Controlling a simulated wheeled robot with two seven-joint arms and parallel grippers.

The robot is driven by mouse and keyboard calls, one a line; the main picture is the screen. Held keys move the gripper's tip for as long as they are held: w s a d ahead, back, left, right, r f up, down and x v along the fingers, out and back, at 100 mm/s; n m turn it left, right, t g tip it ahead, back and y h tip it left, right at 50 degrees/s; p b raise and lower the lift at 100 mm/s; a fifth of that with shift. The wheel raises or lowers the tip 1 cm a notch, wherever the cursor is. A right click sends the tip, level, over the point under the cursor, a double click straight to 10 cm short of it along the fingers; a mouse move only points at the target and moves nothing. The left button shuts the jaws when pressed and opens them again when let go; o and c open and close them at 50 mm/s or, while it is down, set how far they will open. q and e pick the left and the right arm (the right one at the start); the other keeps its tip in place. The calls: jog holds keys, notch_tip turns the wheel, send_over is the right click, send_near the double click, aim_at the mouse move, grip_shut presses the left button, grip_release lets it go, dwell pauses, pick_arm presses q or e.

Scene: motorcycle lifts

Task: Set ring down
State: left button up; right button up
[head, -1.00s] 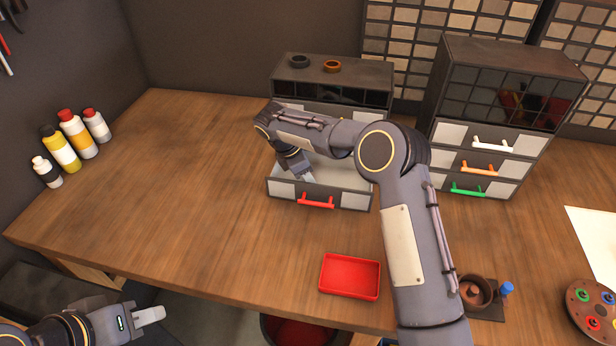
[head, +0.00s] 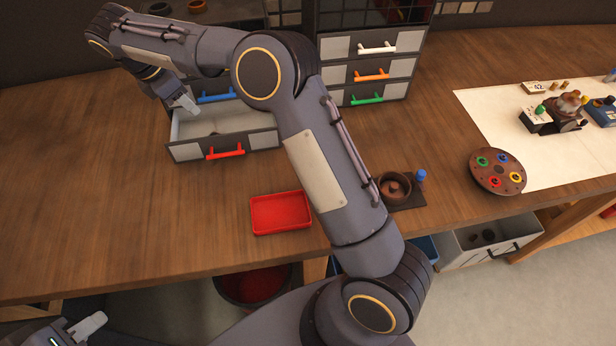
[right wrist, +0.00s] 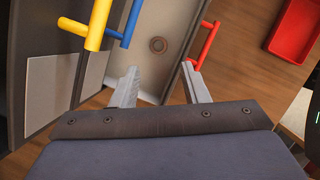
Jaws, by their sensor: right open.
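A small brown ring (right wrist: 158,44) lies flat on the pale floor of the open drawer (right wrist: 175,18). In the head view the drawer (head: 262,141) is the lowest one of the left cabinet, with a red handle. My right gripper (head: 188,104) is over this drawer, its fingers pointing down. In the right wrist view its two fingers (right wrist: 162,78) are spread apart with nothing between them, and the ring is beyond the fingertips, not touching them. My left gripper (head: 88,327) is at the lower left corner, below the table edge; its jaw gap is unclear.
A red tray (head: 281,212) lies on the table in front of the drawer. Two round pieces, dark (head: 160,8) and brown (head: 197,6), stand on the left cabinet. A brown pot (head: 394,188) and a palette (head: 497,171) are to the right. The left tabletop is clear.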

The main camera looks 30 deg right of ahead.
jog(key=s+d+r+m+t+y, duration=0.15)
jog(key=s+d+r+m, duration=0.35)
jog(key=s, duration=0.5)
jog(key=s+d+r+m+y, duration=0.2)
jog(key=s+d+m+y, duration=0.15)
jog(key=s+d, duration=0.5)
jog(key=s+a+f+m+t+y, duration=0.1)
jog(key=s+f+m, duration=0.2)
jog(key=s+m, duration=0.3)
jog(key=s+a+f+m+t+y, duration=0.1)
jog(key=s+f+m, duration=0.3)
jog(key=s, duration=0.8)
jog(key=shift+s+a+f+m+t+y, duration=0.15)
jog(key=shift+a+m+t+y, duration=0.2)
jog(key=shift+m+t, duration=0.45)
jog(key=shift+d, duration=0.1)
jog(key=shift+f+b, duration=0.25)
jog(key=shift+b, duration=0.05)
